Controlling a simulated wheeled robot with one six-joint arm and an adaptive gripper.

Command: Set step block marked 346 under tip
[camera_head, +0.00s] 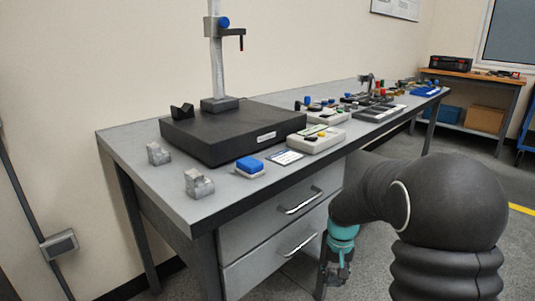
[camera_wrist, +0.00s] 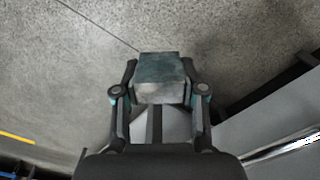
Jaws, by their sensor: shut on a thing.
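My gripper (camera_wrist: 159,90) is shut on a grey metal block (camera_wrist: 161,72), which sits between its two fingers over the floor. No number can be read on the block. In the head view my gripper (camera_head: 338,268) hangs low in front of the bench drawers, and the held block is hard to make out there. A stand with a column (camera_head: 218,72) carries a clamp with a thin dark downward tip (camera_head: 242,43), above a black plate (camera_head: 230,133). Two grey step-shaped blocks, one farther (camera_head: 158,154) and one nearer (camera_head: 198,184), stand on the bench left of the plate; their markings are unreadable.
The grey bench (camera_head: 125,148) has drawers below. A blue-topped box (camera_head: 250,168), a label card (camera_head: 285,157) and trays of small parts (camera_head: 316,139) line the bench. The floor beneath my gripper looks clear.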

